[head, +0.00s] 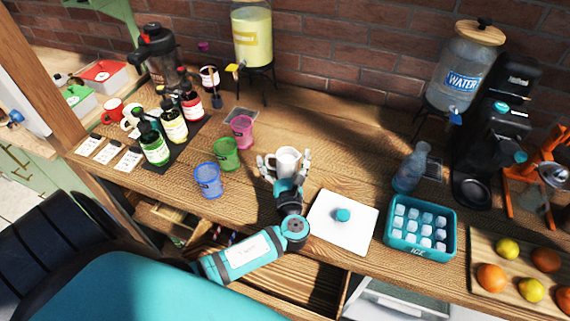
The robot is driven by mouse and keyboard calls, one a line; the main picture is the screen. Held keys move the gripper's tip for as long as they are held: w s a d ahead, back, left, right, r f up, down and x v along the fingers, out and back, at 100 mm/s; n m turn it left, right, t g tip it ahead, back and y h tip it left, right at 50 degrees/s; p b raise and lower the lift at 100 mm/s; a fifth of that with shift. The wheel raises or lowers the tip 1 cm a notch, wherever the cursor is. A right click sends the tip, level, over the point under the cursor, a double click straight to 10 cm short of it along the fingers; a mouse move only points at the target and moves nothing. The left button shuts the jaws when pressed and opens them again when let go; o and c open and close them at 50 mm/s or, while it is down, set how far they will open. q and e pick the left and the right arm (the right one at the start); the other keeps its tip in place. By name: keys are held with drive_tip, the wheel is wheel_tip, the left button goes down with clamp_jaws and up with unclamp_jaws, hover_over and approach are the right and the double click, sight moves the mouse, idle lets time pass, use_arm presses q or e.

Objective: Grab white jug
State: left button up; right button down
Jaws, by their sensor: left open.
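The white jug (287,158) stands on the wooden table near the middle of the head view. My left gripper (285,165) is open, with one finger on each side of the jug. The gripper hides the jug's lower front. I cannot tell whether the fingers touch it. My right gripper is not in view.
Blue (208,181), green (226,155) and pink (242,132) cups stand left of the jug. A white board (322,237) with a teal knob lies at the front right, beside a teal ice crate (421,252). The table behind the jug is clear.

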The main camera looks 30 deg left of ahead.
sight(284, 151)
use_arm(q)
drive_tip(key=c, duration=1.5)
clamp_jaws()
drive_tip(key=shift+r, duration=0.2)
drive_tip(key=shift+r+b, duration=0.4)
drive_tip(key=shift+r, duration=1.25)
drive_tip(key=s+d+b, duration=0.2)
drive_tip(key=s+d, duration=0.2)
drive_tip(key=d, duration=0.2)
drive_tip(key=s+d+r+b, duration=0.1)
drive_tip(key=s+d+b, duration=0.1)
drive_tip(key=s+d, duration=0.2)
drive_tip(key=shift+d+r, duration=0.2)
drive_tip(key=shift+d, duration=1.6)
drive_tip(key=shift+s, duration=0.1)
